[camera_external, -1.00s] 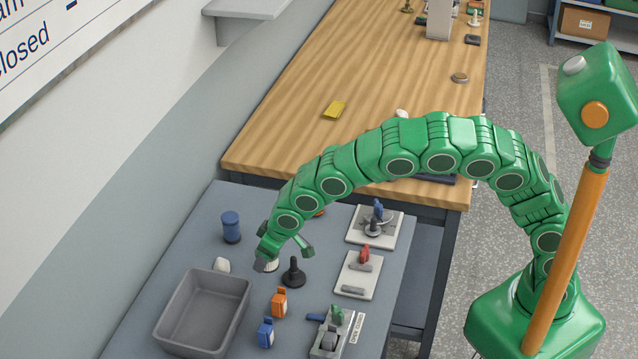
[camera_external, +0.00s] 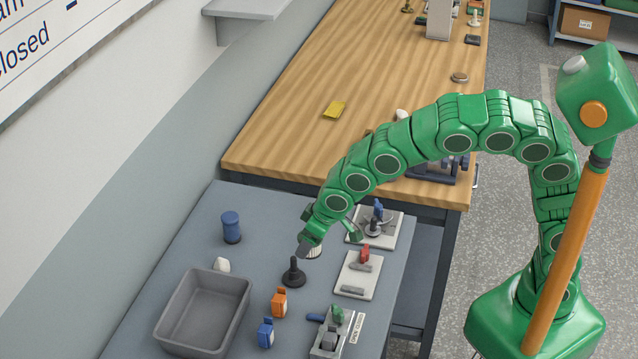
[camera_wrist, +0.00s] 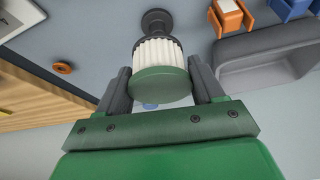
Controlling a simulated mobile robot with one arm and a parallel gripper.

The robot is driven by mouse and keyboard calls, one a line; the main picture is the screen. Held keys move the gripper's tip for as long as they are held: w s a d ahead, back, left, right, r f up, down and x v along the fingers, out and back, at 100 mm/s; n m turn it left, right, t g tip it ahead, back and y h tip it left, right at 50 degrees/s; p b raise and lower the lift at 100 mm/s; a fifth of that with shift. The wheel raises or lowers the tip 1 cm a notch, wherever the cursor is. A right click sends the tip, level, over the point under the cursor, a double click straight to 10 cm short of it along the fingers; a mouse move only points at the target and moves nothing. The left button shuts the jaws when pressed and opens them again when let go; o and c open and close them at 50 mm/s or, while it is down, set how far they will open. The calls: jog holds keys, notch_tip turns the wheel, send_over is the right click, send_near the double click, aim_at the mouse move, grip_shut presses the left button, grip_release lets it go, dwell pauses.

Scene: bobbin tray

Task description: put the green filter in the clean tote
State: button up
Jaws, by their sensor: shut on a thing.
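The green filter (camera_wrist: 160,75), a white pleated cylinder with a green end cap, is between the two fingers of my gripper (camera_wrist: 162,88) in the wrist view. My gripper is shut on it. In the external view only a small pale part of the filter (camera_external: 315,253) shows beneath my gripper (camera_external: 314,246). It is just behind and right of the black knobbed post. The grey tote (camera_external: 245,300), which looks empty, stands lower left on the grey table, apart from my gripper. It also shows at the right of the wrist view (camera_wrist: 262,44).
The black post (camera_external: 293,273) stands between my gripper and the tote. Orange (camera_external: 279,303) and blue (camera_external: 265,333) holders stand right of the tote. A white lump (camera_external: 222,265) and a blue spool (camera_external: 231,227) are behind it. Fixture plates (camera_external: 357,276) line the right side.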

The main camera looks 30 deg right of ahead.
jog(key=shift+s+r, duration=0.2)
jog(key=s+a+n+g+y, duration=0.1)
jog(key=s+a+n, duration=0.15)
jog(key=a, duration=0.35)
jog(key=s+a+r+n+g, duration=0.1)
jog(key=s+a+n, duration=0.1)
jog(key=a+n, duration=0.25)
jog(key=s+a+n+g+y, duration=0.1)
jog(key=s+a+n, duration=0.1)
jog(key=a, duration=0.5)
jog(key=shift+w+a+f, duration=1.05)
jog(key=shift+a+f, duration=0.55)
jog(key=shift+a, duration=0.4)
jog(key=shift+w+a+f, duration=1.05)
jog(key=shift+a+f, duration=0.6)
jog(key=shift+a, duration=0.3)
jog(key=shift+w+a+f, duration=1.05)
jog(key=shift+a+f, duration=0.55)
jog(key=shift+a, duration=0.4)
jog(key=shift+f, duration=1.5)
jog(key=o, duration=1.2)
jog(key=shift+f, duration=0.1)
jog(key=shift+c, duration=0.2)
